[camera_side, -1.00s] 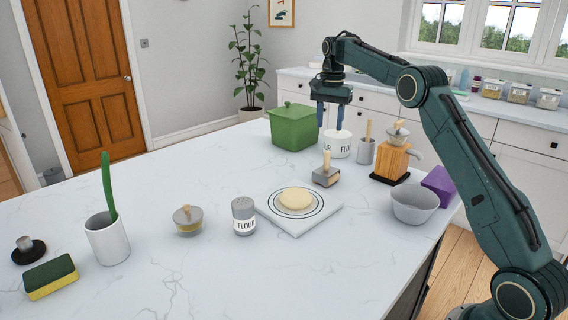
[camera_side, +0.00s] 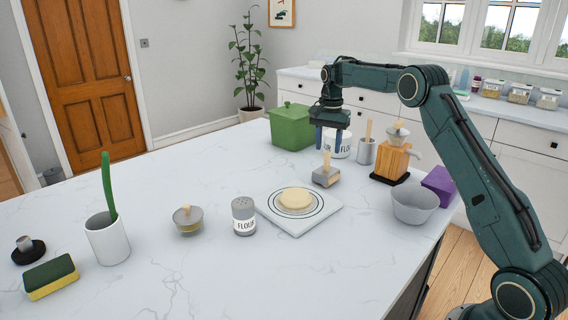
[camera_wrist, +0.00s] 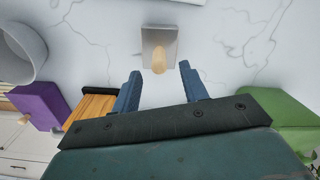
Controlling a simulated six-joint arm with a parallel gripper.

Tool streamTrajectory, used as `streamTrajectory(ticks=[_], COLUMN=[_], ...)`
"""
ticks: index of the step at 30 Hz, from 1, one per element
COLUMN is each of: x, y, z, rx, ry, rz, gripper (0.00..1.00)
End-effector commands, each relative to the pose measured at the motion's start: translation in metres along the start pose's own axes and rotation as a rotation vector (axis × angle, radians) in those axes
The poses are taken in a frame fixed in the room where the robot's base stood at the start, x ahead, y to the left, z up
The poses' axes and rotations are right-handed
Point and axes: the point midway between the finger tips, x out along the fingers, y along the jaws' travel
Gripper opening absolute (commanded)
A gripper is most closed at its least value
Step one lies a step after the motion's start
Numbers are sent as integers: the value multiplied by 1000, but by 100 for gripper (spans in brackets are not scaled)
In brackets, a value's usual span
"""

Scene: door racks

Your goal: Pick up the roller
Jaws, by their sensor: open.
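The grey, block-shaped tool with an upright wooden handle (camera_side: 326,175), which I take to be the roller, stands on the marble counter behind the dough board. In the wrist view its grey body (camera_wrist: 158,36) and handle lie just beyond my fingertips, roughly centred between them. My gripper (camera_side: 329,146) is open and empty, pointing down, with its fingers above and around the top of the handle in the side view. The fingers also show in the wrist view (camera_wrist: 160,72). Whether the fingers are level with the handle is unclear.
A grey cup (camera_side: 366,152), wooden grinder (camera_side: 391,162), grey bowl (camera_side: 414,205) and purple block (camera_side: 440,185) stand right.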

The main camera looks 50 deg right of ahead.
Motion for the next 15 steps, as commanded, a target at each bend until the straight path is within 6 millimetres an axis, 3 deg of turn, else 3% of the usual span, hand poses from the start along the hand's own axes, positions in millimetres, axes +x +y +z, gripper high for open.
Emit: streamTrajectory(ticks=[15], x=[48], y=[1], z=[2], rx=[0], ry=[-2], rz=[1], gripper=[44])
